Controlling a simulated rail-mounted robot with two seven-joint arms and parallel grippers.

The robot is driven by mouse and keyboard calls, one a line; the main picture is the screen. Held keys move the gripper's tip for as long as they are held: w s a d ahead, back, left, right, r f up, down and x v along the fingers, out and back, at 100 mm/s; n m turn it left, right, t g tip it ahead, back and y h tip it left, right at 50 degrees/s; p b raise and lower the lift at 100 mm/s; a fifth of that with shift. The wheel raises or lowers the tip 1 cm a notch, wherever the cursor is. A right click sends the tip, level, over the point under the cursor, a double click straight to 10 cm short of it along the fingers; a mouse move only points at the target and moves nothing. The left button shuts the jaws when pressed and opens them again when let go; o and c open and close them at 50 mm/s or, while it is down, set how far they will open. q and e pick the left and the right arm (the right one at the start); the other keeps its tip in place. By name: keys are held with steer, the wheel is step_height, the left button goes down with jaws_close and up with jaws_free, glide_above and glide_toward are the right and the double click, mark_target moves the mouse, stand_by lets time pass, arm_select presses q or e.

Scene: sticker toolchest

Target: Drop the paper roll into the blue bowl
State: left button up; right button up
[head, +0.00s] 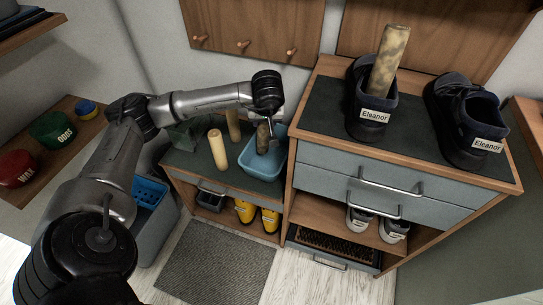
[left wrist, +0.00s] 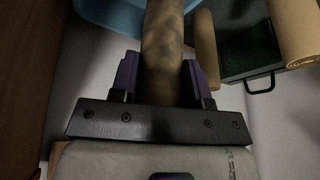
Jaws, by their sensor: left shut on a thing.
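My left gripper (head: 264,118) points down over the low bench and is shut on a mottled brown roll (head: 262,138). In the left wrist view the roll (left wrist: 162,50) stands between the two purple-dark fingers (left wrist: 160,75). The blue bowl (head: 245,170) sits on the bench, and the roll's lower end overlaps it in the head view. I cannot tell whether the roll touches the bowl. The bowl's edge (left wrist: 100,12) also shows in the left wrist view. A similar mottled roll (head: 388,62) stands in a dark shoe on the cabinet. My right gripper is not in view.
Two plain tan rolls (head: 217,150) (head: 233,122) stand left of the bowl, near a dark green box (head: 187,135). The taller cabinet (head: 375,185) rises close on the right, with dark shoes (head: 465,120) on top. Wooden pegs (head: 243,45) stick out behind.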

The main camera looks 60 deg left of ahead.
arm_select(q)
steer(key=shift+f, duration=0.3)
steer(key=o, duration=1.2)
steer(key=shift+r, duration=0.1)
steer(key=p+v, duration=0.4)
steer(key=v, duration=0.9)
steer(key=shift+r, duration=0.35)
